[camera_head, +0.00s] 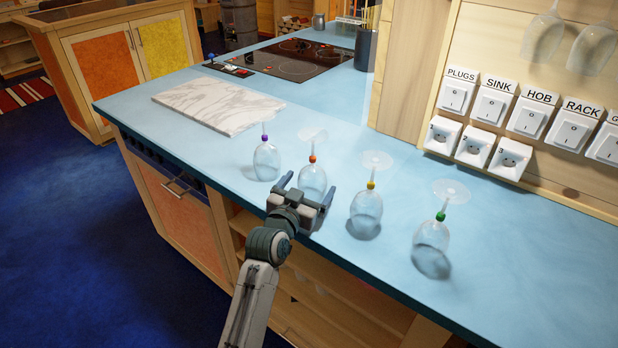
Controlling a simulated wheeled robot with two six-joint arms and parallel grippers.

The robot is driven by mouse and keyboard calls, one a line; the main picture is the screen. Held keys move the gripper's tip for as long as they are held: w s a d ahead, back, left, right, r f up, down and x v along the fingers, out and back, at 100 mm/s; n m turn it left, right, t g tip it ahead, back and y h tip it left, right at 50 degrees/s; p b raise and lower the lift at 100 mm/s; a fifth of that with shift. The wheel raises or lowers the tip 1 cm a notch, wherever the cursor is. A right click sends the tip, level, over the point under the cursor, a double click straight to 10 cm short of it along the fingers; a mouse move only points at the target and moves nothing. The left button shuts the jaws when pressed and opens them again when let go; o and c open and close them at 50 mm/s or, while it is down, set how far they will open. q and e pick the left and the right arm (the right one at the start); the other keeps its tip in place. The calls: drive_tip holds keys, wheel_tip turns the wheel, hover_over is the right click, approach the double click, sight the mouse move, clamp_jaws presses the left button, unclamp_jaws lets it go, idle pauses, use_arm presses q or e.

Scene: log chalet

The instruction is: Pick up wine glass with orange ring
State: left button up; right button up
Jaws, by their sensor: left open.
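The wine glass with the orange ring (313,178) stands upside down on the blue counter (420,165), its foot upward and the ring on its stem. My left gripper (307,188) is open at the counter's front edge, right at this glass. Its two fingers point toward the counter, one on each side of the glass in the picture; I cannot tell whether they touch it. The lower part of the bowl is partly hidden by the gripper. My right gripper is not in view.
Upside-down glasses with a purple ring (266,160), a yellow ring (367,208) and a green ring (432,240) stand close by. A marble board (217,105) lies behind left. Switches (538,117) line the wall at right.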

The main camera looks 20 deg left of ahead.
use_arm(q)
drive_tip(key=shift+w, duration=0.45)
drive_tip(key=shift+s, duration=0.1)
drive_tip(key=shift+c, duration=0.6)
drive_tip(key=c, duration=0.8)
drive_tip(key=shift+o, duration=0.2)
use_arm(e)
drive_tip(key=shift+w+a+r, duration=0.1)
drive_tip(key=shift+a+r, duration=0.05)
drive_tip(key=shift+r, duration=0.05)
